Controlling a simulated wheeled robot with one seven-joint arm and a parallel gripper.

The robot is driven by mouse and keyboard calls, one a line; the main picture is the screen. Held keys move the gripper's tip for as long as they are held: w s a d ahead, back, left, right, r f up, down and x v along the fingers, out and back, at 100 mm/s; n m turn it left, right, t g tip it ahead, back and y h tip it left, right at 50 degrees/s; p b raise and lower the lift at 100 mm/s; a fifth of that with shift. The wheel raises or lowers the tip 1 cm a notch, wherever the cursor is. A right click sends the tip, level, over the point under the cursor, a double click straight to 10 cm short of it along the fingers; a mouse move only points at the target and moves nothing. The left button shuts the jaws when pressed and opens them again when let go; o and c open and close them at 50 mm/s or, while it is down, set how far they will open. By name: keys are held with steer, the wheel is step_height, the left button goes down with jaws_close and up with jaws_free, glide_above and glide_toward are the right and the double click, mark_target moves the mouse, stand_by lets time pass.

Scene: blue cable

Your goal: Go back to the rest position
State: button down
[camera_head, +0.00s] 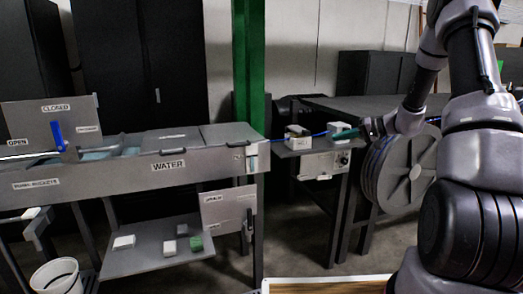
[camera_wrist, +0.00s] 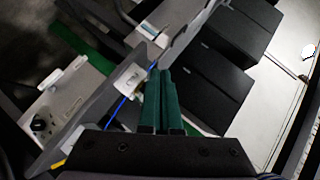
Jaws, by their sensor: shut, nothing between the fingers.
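My gripper (camera_head: 368,128) is at the right in the head view, at the end of my raised arm. In the wrist view its two green fingers (camera_wrist: 163,100) lie side by side, shut and empty. The blue cable (camera_head: 318,134) runs between two white blocks on a small table beside the gripper. In the wrist view the cable (camera_wrist: 120,104) passes to the left of the fingers. The fingertips look close to the right white block (camera_head: 342,131); I cannot tell whether they touch it.
A grey water trough (camera_head: 130,172) with a blue lever (camera_head: 57,136) stands at the left. A green post (camera_head: 249,70) rises behind it. A large grey reel (camera_head: 405,172) is below my forearm. A white bucket (camera_head: 60,277) sits on the floor at the lower left.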

steer(key=s+a+r+g+h, duration=0.2)
steer(key=s+a+r, duration=0.2)
steer(key=s+r, duration=0.4)
steer(key=s+a+r+g+h, duration=0.1)
steer(key=s+a+r+h, duration=0.15)
steer(key=s+r, duration=0.6)
steer(key=s+d+r+m+t+h, duration=0.1)
steer(key=s+h, duration=0.1)
steer(key=s, duration=0.7)
steer(key=s+d+r+m+t+h, duration=0.1)
steer(key=s+r+m+t+h, duration=0.1)
steer(key=s, duration=0.8)
steer(key=shift+d+r+h, duration=0.15)
steer(key=shift+d+h, duration=0.05)
steer(key=shift+h, duration=0.35)
